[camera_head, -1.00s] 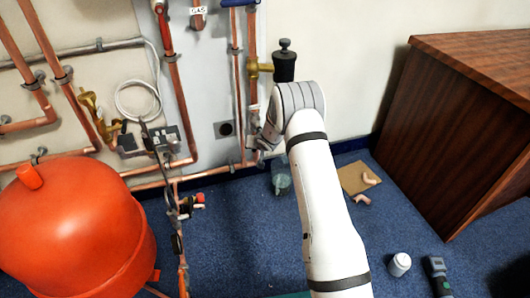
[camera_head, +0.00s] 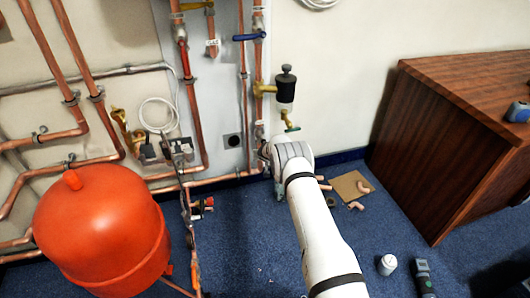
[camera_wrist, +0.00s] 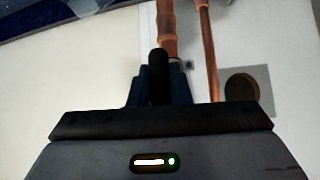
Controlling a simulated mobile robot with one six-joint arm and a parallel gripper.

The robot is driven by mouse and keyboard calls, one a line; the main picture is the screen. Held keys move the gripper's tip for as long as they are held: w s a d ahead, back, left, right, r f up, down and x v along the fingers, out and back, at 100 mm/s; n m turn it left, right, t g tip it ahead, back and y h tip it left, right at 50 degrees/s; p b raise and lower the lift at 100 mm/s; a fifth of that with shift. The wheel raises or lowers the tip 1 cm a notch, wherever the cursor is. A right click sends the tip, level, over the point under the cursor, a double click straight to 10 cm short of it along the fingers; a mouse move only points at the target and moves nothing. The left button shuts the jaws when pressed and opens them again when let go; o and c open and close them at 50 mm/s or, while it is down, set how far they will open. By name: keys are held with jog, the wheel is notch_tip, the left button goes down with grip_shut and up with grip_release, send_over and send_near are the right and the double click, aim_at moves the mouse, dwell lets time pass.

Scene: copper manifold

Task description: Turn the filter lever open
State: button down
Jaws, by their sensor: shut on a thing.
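The black filter (camera_head: 285,88) stands on a brass fitting (camera_head: 264,88) on a copper pipe, upper middle in the head view. A brass valve with a green handle (camera_head: 290,126) hangs just below it. My gripper (camera_head: 265,156) is lower, at the pipe near the wall's foot, mostly hidden by my own wrist. In the wrist view my gripper (camera_wrist: 158,88) is shut on a dark upright bar (camera_wrist: 158,66), which looks like a lever handle. The bar's far end and its pivot are hidden. I cannot tell from the head view which fitting it belongs to.
A wall plate with a round socket (camera_head: 233,141) is left of the pipe. A red tank (camera_head: 100,235) stands at left, a wooden cabinet (camera_head: 440,150) at right. Copper fittings lie on cardboard (camera_head: 348,186) on the floor. A white jar (camera_head: 387,264) stands nearer.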

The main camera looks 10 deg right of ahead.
jog(key=shift+r+p, duration=0.1)
jog(key=shift+p, duration=0.45)
jog(key=c, duration=1.3)
grip_release()
jog(key=shift+c, duration=0.2)
jog(key=shift+d, duration=0.1)
